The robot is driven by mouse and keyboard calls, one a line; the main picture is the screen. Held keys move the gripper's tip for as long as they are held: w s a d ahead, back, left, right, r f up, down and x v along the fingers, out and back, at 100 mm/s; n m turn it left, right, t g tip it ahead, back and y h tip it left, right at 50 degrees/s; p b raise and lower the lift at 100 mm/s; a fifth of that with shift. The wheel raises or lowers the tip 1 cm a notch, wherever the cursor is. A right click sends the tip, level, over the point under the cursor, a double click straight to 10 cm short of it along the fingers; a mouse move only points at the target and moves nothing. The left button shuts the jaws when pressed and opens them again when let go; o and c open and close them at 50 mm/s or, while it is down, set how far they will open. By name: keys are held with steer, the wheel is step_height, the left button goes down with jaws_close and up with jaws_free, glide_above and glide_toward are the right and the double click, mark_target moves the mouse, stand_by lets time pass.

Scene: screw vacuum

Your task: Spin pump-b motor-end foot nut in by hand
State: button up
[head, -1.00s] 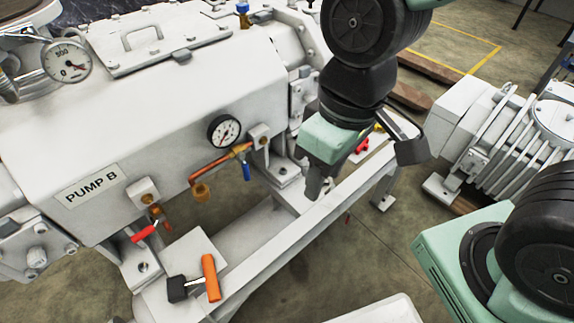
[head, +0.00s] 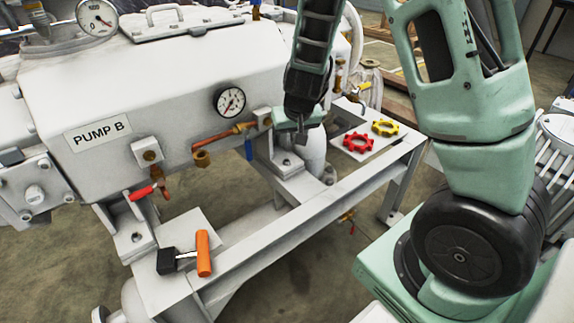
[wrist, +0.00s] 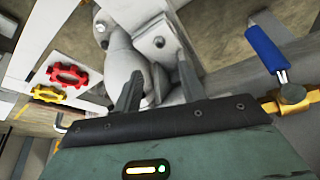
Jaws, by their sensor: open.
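Pump B (head: 150,90) is the large white housing with a name plate. Its right-hand foot (head: 298,186) rests on the white frame, with a small dark stud or nut (head: 287,161) on top. My gripper (head: 302,138) is just above this foot, pointing down. In the wrist view my gripper (wrist: 160,66) has its two dark fingers apart, with nothing held between them. Beyond the fingers the foot (wrist: 140,12) shows a small round fastener (wrist: 159,42). I cannot tell whether that fastener is a nut or a bare stud end.
A red handwheel (head: 359,142) and a yellow handwheel (head: 385,128) lie on the frame's right end. A blue-handled valve (head: 248,149) and copper pipe hang left of my gripper.

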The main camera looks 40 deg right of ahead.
mark_target(286, 161)
steer(key=b+x, duration=0.5)
steer(key=x, duration=0.5)
steer(key=shift+w+f, duration=0.15)
steer(key=shift+f, duration=0.2)
steer(key=shift+d, duration=0.1)
jaws_close()
